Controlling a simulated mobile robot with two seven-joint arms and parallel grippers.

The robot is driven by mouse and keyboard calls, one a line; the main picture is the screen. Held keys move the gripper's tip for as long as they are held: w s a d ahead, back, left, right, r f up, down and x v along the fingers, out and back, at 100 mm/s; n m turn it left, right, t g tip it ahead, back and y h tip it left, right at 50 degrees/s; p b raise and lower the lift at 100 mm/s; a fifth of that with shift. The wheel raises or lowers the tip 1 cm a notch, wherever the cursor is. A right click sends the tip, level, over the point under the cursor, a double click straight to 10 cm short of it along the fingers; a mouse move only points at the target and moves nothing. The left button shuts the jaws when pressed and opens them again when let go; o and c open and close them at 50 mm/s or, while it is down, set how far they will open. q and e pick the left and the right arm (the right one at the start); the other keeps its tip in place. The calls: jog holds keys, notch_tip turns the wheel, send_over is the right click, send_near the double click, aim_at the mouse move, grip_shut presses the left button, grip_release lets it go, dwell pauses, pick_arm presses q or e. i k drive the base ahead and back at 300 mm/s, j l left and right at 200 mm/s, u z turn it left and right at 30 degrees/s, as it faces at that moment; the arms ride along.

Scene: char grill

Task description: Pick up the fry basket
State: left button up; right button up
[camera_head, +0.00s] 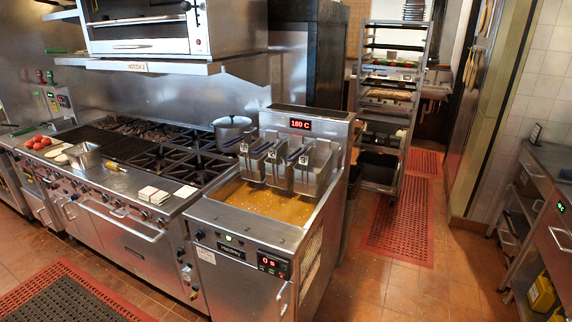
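Three metal fry baskets hang side by side at the back of the deep fryer (250,237), above its yellow-brown oil (265,203). They are the left basket (251,168), the middle basket (279,174) and the right basket (312,180). The right basket carries a label that looks like a 3. Blue-grey handles (297,152) reach forward and up from the baskets. The fryer's upper display (300,124) reads 180 C. Neither of my grippers is in view.
A stove and grill range (110,220) adjoins the fryer on the left, with a pot (231,130) at its back. A tall tray rack (389,110) stands behind to the right. The tiled floor (400,285) right of the fryer is clear, with a red mat (402,225). A counter (548,170) lines the right edge.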

aim_at(277, 175)
jog(key=i+l+u, duration=0.15)
jog(key=l, duration=0.2)
jog(key=i+l+u, duration=0.35)
jog(key=l, duration=0.35)
jog(key=i+l+u, duration=0.15)
jog(key=l, duration=0.3)
jog(key=i+l+u, duration=0.15)
jog(key=l, duration=0.25)
jog(key=i, duration=0.05)
